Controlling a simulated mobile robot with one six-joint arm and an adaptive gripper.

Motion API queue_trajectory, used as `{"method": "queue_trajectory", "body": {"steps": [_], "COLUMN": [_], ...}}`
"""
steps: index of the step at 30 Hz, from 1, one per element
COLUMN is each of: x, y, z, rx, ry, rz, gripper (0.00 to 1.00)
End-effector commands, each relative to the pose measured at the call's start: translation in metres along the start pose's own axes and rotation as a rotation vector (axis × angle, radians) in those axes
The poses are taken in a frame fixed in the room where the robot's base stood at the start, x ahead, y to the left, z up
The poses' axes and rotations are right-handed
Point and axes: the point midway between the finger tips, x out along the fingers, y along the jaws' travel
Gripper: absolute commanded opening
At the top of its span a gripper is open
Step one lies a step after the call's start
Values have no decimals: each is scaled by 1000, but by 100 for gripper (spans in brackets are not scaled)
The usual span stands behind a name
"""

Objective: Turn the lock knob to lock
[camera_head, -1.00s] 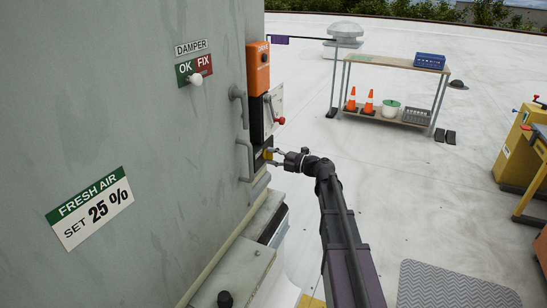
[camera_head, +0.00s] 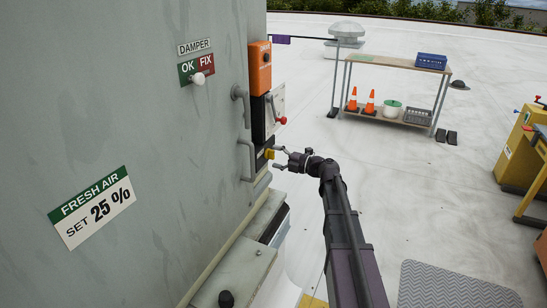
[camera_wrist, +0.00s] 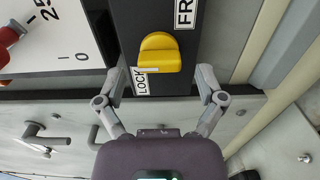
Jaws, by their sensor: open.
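The yellow lock knob (camera_wrist: 160,54) sits on a black panel in the wrist view. Another label, FREE (camera_wrist: 184,12), is partly cut off at the top. The knob also shows small in the head view (camera_head: 269,154). My gripper (camera_wrist: 158,78) is open, with one finger on each side of the knob's lower end, apart from it. In the head view my gripper (camera_head: 277,158) stands just off the panel, with a small gap to the knob.
Grey handles (camera_head: 246,160) stick out to the left.

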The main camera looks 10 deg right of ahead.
Motion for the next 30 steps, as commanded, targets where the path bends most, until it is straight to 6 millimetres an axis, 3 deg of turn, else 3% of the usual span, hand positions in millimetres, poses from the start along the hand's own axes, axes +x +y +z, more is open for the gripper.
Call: {"method": "queue_trajectory", "body": {"steps": [18, 30], "x": [-86, -109], "y": [0, 0], "z": [-2, -2], "rx": [-1, -1], "ry": [-1, 2], "rz": [0, 0], "gripper": [89, 89]}}
